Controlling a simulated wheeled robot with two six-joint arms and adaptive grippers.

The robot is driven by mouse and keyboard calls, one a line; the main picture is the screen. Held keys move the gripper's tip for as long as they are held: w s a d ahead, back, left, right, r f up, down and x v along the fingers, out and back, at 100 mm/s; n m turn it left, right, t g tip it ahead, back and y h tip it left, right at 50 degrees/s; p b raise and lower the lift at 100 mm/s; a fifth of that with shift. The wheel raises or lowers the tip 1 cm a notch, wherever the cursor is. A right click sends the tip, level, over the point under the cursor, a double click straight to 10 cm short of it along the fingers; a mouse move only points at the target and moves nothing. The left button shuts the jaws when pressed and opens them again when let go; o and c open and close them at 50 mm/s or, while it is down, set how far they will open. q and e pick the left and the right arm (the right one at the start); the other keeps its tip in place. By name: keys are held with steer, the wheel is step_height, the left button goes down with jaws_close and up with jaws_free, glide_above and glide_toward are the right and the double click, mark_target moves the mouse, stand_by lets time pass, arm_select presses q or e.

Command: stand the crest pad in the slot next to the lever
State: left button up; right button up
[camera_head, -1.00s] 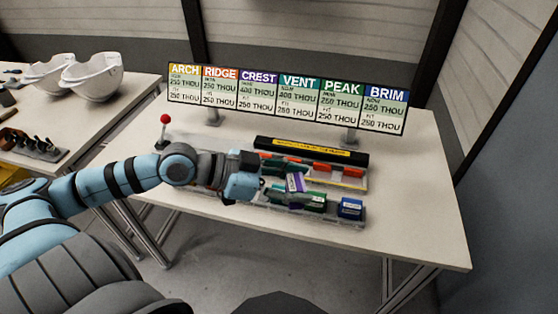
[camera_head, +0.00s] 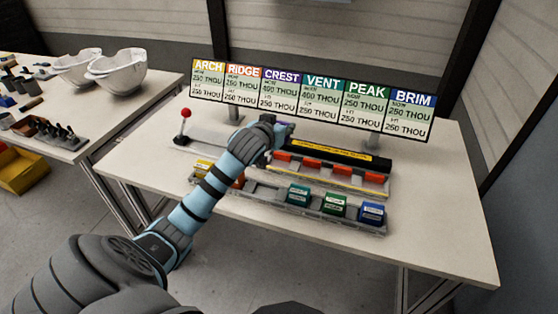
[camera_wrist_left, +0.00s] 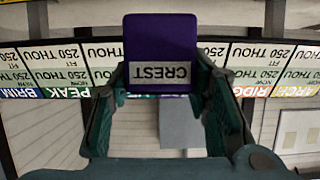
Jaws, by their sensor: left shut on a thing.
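My left gripper (camera_head: 280,130) is shut on the purple crest pad (camera_wrist_left: 160,52), held between both fingers in the left wrist view with its CREST label upside down. In the head view only a sliver of purple (camera_head: 286,124) shows at the gripper, in front of the sign board. The lever (camera_head: 186,113), with a red ball on top, stands at the left of the table. The slotted fixture (camera_head: 345,178) with red-orange blocks lies to the right of the lever. My arm hides its left end, so I cannot see the slot nearest the lever. My right gripper is out of view.
A front tray (camera_head: 268,203) holds the teal, green and blue pads (camera_head: 371,212), with a bare gap left of the teal one; a yellow pad (camera_head: 203,167) shows beside my arm. The sign board (camera_head: 310,100) stands behind. White shells (camera_head: 118,72) lie on another table.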

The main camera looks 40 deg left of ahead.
arm_select(q)
step_height(320, 180, down, 10)
steer(key=shift+f+b, duration=0.15)
steer(key=shift+b, duration=1.1)
steer(key=o, duration=1.1)
steer(key=shift+o, duration=0.2)
